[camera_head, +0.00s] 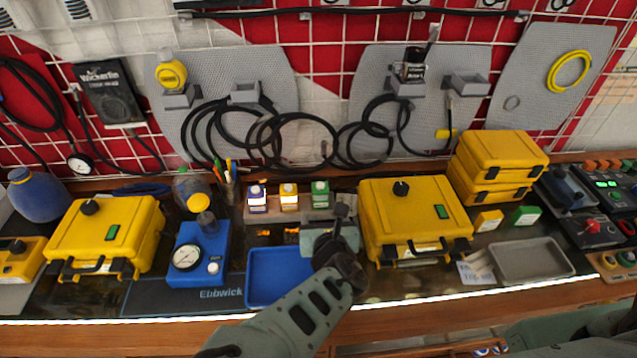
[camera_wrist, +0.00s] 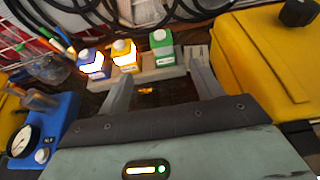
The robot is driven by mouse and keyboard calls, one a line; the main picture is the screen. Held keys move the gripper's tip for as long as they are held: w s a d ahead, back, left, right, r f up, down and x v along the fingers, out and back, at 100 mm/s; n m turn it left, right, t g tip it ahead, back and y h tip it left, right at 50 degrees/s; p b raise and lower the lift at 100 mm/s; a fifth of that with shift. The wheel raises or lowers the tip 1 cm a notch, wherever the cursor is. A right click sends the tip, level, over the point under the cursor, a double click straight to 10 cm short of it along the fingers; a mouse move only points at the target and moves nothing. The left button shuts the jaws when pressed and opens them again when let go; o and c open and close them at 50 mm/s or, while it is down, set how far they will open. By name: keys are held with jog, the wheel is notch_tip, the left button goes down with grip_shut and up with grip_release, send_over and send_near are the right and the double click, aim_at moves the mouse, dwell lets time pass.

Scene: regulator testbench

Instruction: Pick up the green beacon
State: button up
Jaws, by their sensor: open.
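The green beacon (camera_head: 320,194) is a small green block with a white label and a pale cap. It stands upright at the right end of a row on a grey holder (camera_head: 263,217). In the wrist view, the green beacon (camera_wrist: 162,47) shows just beyond and between my fingertips. My gripper (camera_head: 334,214) is open and empty, in front of the holder, with its fingers pointing towards the row. The gripper (camera_wrist: 162,72) appears apart from the beacon, though the exact distance is hard to tell.
A yellow case (camera_head: 415,225) is close on the right. A blue tray (camera_head: 275,285) lies below, and a blue gauge box (camera_head: 198,262) is on the left.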

aim_at(320, 196)
jog(key=b+x, duration=0.2)
jog(key=x, duration=0.8)
jog(key=shift+f+b, duration=0.2)
jog(key=shift+b, duration=0.2)
jog(key=shift+b+x, duration=0.7)
jog(key=shift+x, duration=2.4)
jog(key=shift+d+r, duration=0.1)
jog(key=shift+r, duration=0.1)
jog(key=c, duration=1.1)
